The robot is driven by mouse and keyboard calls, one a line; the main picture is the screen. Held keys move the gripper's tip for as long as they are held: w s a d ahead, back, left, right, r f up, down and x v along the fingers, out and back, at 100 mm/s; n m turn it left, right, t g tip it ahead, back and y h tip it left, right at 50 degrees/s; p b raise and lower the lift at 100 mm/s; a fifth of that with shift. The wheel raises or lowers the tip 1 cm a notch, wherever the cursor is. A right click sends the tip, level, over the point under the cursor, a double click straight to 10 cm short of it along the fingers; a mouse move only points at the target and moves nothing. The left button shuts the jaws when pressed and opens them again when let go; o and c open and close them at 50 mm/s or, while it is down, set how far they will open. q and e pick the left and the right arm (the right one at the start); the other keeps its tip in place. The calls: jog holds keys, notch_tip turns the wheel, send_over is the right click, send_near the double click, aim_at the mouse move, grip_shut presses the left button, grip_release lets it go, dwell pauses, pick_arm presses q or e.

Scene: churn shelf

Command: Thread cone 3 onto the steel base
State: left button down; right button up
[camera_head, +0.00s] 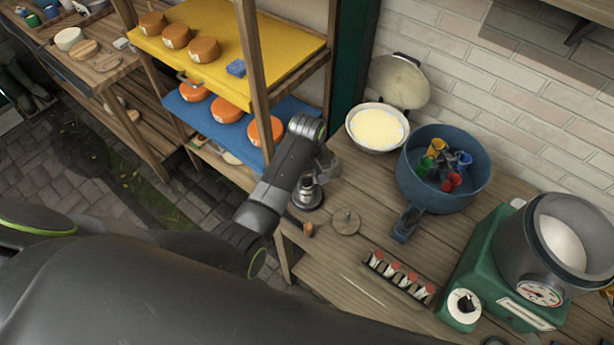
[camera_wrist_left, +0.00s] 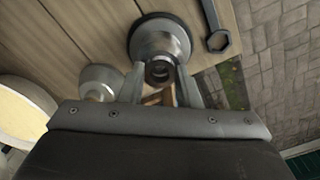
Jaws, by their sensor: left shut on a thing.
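The steel base (camera_head: 306,198), a dark round disc with steel on it, stands near the table's left edge. It also shows in the left wrist view (camera_wrist_left: 135,38). My left gripper (camera_head: 308,180) is above it. In the left wrist view, its fingers (camera_wrist_left: 160,85) are shut on a small steel piece with a hole in its top (camera_wrist_left: 158,71), apparently cone 3, in line with the base. I cannot tell whether the piece touches or is threaded on the base. Another steel cone (camera_wrist_left: 98,82) stands beside the fingers; its number is not readable. My right gripper is not in view.
A wooden disc (camera_head: 345,222) lies right of the base, and a wrench (camera_wrist_left: 217,38) lies beside it. A white bowl (camera_head: 377,127), blue pot (camera_head: 470,190), red-topped rack (camera_head: 398,278) and green scale (camera_head: 495,275) stand farther right. Cheese shelves (camera_head: 290,68) rise behind left.

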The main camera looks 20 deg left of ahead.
pick_arm(q)
jog(key=shift+f, duration=0.7)
jog(key=c, duration=0.7)
grip_release()
jog(key=shift+o, duration=0.2)
jog(key=shift+r, duration=2.8)
jog(key=shift+s+f, duration=0.1)
